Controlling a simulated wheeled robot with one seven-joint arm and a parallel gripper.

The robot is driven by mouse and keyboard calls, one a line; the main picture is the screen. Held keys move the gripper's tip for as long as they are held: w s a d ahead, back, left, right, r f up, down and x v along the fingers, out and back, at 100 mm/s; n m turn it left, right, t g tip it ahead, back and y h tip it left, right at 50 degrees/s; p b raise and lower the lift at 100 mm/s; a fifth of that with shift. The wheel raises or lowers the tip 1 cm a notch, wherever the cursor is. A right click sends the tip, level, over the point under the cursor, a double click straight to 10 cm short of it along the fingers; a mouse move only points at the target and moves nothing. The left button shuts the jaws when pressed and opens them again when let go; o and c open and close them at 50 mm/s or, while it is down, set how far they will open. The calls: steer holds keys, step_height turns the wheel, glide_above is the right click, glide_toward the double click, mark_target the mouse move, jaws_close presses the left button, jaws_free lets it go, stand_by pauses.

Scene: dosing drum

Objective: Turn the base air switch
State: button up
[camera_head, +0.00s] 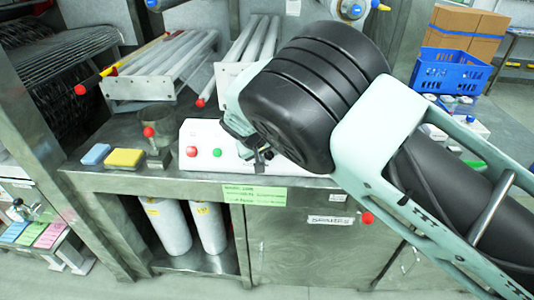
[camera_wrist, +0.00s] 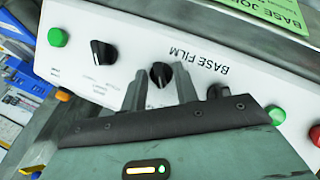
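The white control panel (camera_head: 205,132) stands on the steel bench in the head view. In the wrist view it appears upside down, with a "BASE FILM" label (camera_wrist: 210,64) and three black knobs. One knob (camera_wrist: 103,52) is left of my gripper (camera_wrist: 160,88), and one (camera_wrist: 161,74) is between its fingertips. The third knob (camera_wrist: 217,91) is just right of the fingers and partly hidden by the gripper body. My gripper is open, with a finger on either side of the middle knob; contact is not clear. No label reading "base air" is legible.
The panel also has a green button (camera_wrist: 57,37) at left, and a green button (camera_wrist: 276,114) and red button (camera_wrist: 316,135) at right. Blue and yellow sponges (camera_head: 125,158) and a metal cup (camera_head: 158,155) are on the bench. A blue crate (camera_head: 450,72) stands at right.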

steer(key=b+v, duration=0.3)
steer(key=v, duration=1.4)
steer(key=shift+r, duration=0.2)
steer(key=shift+s, duration=0.1)
